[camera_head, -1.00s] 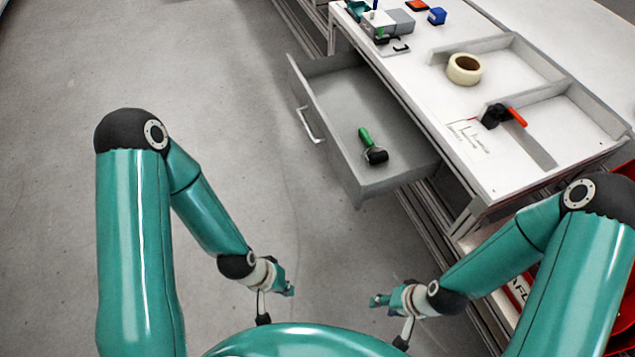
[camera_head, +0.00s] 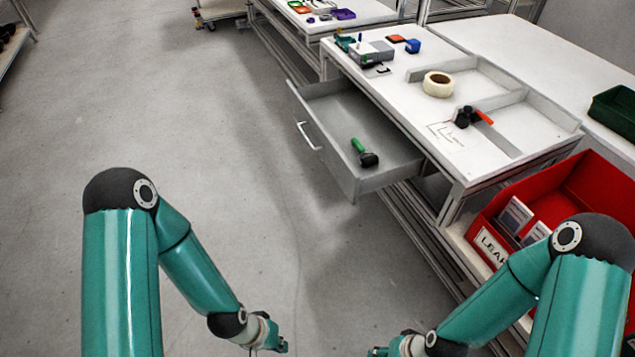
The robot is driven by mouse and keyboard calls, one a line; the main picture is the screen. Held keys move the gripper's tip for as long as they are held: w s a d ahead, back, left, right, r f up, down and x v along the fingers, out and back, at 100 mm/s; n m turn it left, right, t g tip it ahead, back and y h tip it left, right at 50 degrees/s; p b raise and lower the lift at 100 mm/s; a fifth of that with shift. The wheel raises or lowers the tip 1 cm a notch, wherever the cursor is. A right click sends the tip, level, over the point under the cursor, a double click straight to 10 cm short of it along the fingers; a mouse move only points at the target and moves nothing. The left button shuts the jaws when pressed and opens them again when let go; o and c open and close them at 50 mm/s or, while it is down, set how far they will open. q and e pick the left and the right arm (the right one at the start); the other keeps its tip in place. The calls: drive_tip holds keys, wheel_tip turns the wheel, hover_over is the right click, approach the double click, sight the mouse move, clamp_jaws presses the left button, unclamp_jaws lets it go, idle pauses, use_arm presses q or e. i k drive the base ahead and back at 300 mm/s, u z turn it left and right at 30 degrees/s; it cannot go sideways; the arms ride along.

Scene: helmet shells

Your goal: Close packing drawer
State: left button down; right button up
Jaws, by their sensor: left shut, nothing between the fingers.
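The grey packing drawer (camera_head: 337,152) is pulled out from under the white workbench (camera_head: 462,172). Its front panel, with a light bar handle (camera_head: 309,136), faces left over open floor. A green-handled tool with a black head (camera_head: 365,153) lies inside the drawer. My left gripper (camera_head: 279,344) is low at the bottom edge, partly cut off, shut and empty, well below and apart from the drawer. My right gripper (camera_head: 378,351) barely shows at the bottom edge, also apart from the drawer; its jaws cannot be made out.
On the bench are a tape roll (camera_head: 437,84), a black and orange tape tool (camera_head: 470,117), a grey box (camera_head: 372,53) and low dividers. A red bin (camera_head: 566,190) stands at the right beside my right arm. The floor left of the drawer is clear.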

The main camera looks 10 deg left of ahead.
sight(328, 114)
drive_tip(key=z, duration=0.2)
drive_tip(key=i, duration=0.85)
drive_tip(key=u, duration=0.1)
